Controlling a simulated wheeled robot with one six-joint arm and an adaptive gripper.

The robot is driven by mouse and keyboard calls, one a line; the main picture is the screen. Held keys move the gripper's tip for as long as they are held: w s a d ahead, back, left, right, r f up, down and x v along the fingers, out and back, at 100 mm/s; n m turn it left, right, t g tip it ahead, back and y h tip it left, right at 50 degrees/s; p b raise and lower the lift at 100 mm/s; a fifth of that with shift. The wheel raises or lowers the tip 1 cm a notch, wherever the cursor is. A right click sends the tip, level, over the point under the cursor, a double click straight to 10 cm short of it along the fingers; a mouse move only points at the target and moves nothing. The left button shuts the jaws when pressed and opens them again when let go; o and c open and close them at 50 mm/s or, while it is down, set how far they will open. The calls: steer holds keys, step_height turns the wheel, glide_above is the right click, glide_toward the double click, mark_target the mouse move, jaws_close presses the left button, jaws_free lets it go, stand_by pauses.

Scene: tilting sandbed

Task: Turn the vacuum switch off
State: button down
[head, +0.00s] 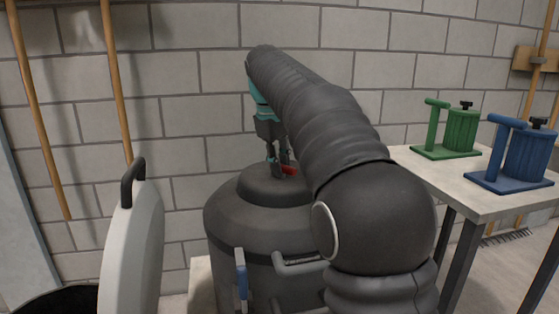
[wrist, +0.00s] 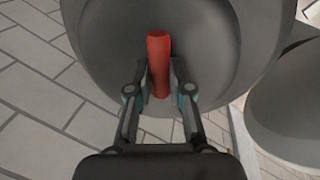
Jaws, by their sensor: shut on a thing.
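The vacuum is a dark grey drum with a domed lid (head: 235,210); the lid also fills the upper middle of the wrist view (wrist: 215,45). A red switch (head: 289,170) sits on top of the lid, partly hidden by my gripper in the head view. In the wrist view the red switch (wrist: 159,55) is a long upright bar on the lid. My gripper (head: 280,172) reaches down onto the lid top. In the wrist view my gripper (wrist: 160,80) has one finger on each side of the switch, shut on its lower part.
A light round panel with a black handle (head: 145,230) stands at the left. A table (head: 450,192) at the right bears a green device (head: 455,130) and a blue device (head: 520,155). Wooden poles (head: 117,80) lean on the block wall behind. A blue-handled latch (head: 241,275) is on the drum's front.

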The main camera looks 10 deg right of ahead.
steer(key=n+p, duration=0.3)
steer(key=n, duration=0.2)
steer(key=shift+s+r+t+y+p, duration=0.2)
steer(key=shift+t+y+p, duration=0.1)
steer(key=shift+y+p, duration=0.1)
steer(key=n, duration=0.2)
steer(key=n+p, duration=0.1)
steer(key=n+y, duration=0.1)
steer(key=n, duration=0.1)
steer(key=shift+s+f+n+p, duration=0.1)
steer(key=shift+f+n+p, duration=0.15)
steer(key=shift+n+p, duration=0.05)
steer(key=shift+a, duration=0.1)
steer(key=c, duration=1.1)
jaws_free()
steer(key=shift+o, duration=0.2)
steer(key=shift+r, duration=0.1)
step_height(320, 180, up, 12)
steer(key=s, duration=0.2)
steer(key=shift+s+f, duration=0.2)
